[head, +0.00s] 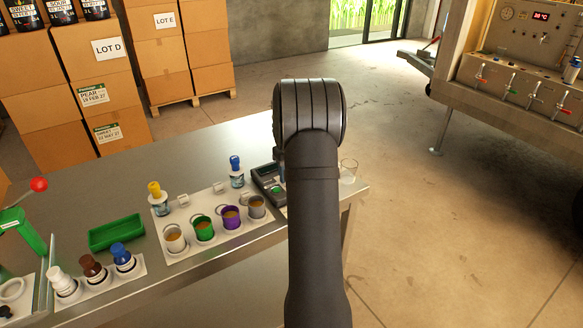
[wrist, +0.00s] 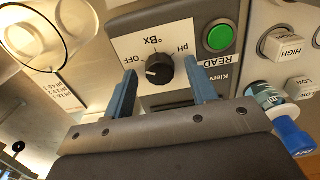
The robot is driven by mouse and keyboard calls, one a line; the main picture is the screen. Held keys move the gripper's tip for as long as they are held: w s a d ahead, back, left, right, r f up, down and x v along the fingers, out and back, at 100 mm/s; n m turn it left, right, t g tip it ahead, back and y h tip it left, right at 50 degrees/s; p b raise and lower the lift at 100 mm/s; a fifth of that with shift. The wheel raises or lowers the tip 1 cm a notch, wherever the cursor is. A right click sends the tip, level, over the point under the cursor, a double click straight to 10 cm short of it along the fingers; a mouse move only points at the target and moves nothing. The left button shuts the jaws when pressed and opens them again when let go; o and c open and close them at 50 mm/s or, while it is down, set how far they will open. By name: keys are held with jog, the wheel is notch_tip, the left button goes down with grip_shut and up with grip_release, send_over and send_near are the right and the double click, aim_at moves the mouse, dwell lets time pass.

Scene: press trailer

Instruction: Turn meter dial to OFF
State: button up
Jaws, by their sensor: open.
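The meter (head: 268,187) stands on the metal table in the head view, its right part hidden behind my arm. In the wrist view its black dial (wrist: 159,70) sits on a white plate marked OFF, pH and °Bx. A small pale mark shows on the knob's left side, near the OFF side; its exact setting is hard to tell. My gripper (wrist: 160,67) is open, with one blue-grey finger on each side of the dial. I see gaps between fingers and knob; my gripper is hidden in the head view.
A green READ button (wrist: 218,37) is close to the right finger. A blue-capped bottle (wrist: 278,118) and HIGH and LOW blocks lie further right. A clear glass (head: 348,170) stands right of my arm. Several cups sit in a white rack left of the meter.

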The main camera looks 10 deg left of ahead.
notch_tip(320, 180, up, 18)
jog(key=shift+f, duration=0.25)
jog(key=shift+f, duration=0.1)
notch_tip(320, 180, down, 17)
jog(key=shift+f, duration=0.2)
dwell(0.7)
